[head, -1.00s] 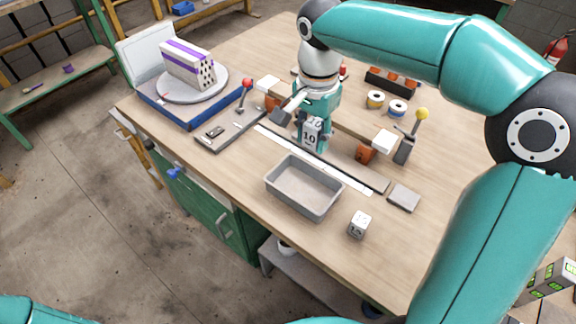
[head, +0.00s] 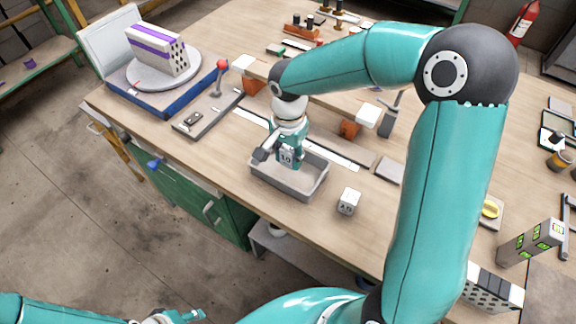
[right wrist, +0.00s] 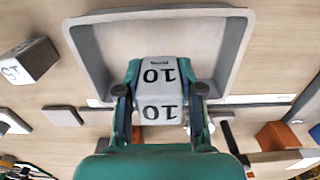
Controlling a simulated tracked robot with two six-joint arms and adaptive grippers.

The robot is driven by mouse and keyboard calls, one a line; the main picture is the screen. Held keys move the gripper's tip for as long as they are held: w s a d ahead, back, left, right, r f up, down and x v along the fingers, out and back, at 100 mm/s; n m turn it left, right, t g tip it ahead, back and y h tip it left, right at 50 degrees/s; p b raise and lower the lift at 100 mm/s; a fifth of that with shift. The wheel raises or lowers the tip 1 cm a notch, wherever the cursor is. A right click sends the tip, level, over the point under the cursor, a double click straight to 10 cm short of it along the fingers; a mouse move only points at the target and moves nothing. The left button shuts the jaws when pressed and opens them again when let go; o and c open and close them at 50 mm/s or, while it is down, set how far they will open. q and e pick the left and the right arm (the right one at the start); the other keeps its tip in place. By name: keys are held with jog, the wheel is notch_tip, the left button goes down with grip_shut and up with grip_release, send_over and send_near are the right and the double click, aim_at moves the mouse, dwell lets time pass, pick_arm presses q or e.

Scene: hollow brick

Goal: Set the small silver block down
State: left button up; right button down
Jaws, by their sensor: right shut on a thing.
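The small silver block (head: 287,156), marked 10, is between the fingers of my right gripper (head: 280,152). In the right wrist view the block (right wrist: 158,82) is gripped from both sides by the fingertips of the right gripper (right wrist: 160,92). The block is over the grey tray (head: 306,189); the tray also shows in the right wrist view (right wrist: 238,50). I cannot tell whether the block touches the tray floor. Part of my left gripper (head: 178,316) shows at the bottom edge of the head view; its fingers are not clear.
A second silver block (head: 348,201) stands on the table right of the tray. A flat grey plate (head: 389,171) lies behind it. Bare wood lies in front of the tray.

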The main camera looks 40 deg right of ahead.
aim_at(289, 174)
notch_tip(289, 174, down, 4)
jog(key=shift+f, duration=0.2)
jog(key=c, duration=1.2)
grip_release()
jog(key=shift+f, duration=0.1)
jog(key=o, duration=0.5)
jog(key=shift+r, duration=0.2)
notch_tip(289, 174, up, 12)
